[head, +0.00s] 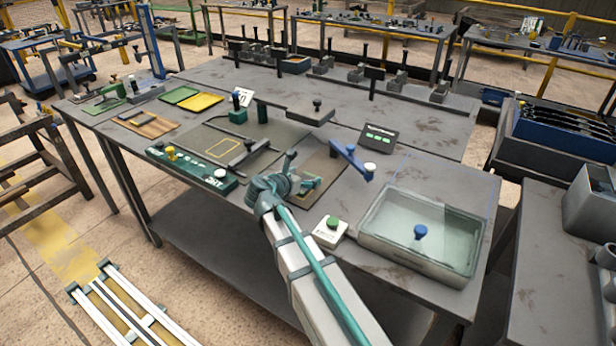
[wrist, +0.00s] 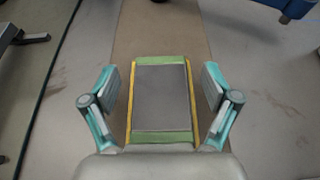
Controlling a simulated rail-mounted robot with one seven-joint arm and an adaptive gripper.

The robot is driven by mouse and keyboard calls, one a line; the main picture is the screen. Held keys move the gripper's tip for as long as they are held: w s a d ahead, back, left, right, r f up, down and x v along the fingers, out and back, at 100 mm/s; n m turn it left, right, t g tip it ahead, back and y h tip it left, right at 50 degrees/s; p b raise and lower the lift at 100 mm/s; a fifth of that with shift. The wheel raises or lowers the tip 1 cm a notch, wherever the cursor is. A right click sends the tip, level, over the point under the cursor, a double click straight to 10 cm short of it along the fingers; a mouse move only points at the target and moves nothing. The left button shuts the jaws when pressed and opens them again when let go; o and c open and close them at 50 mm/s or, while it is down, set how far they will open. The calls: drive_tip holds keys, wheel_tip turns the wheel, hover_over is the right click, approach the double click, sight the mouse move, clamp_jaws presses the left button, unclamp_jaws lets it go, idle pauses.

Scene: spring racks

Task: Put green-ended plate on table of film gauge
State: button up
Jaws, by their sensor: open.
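The green-ended plate (wrist: 160,92) is grey with a green strip at each end and yellow along its long sides. It lies on a brown mat (wrist: 132,38) in the wrist view. My gripper (wrist: 160,100) is open and empty, with one finger on either side of the plate, apart from it. In the head view my gripper (head: 301,178) is low over the brown mat (head: 326,160) and hides the plate. A dark board with a yellow outlined rectangle (head: 225,146) lies to its left; I cannot tell whether it is the film gauge's table.
A display with green lights (head: 379,138) and a blue lever (head: 350,158) stand right of my gripper. A clear-sided bin (head: 420,232) fills the table's right front. A white button box (head: 330,231) is at the front edge. A dark raised plate (head: 311,114) stands behind.

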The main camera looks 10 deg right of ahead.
drive_tip(key=v, duration=0.9)
drive_tip(key=shift+s, duration=0.15)
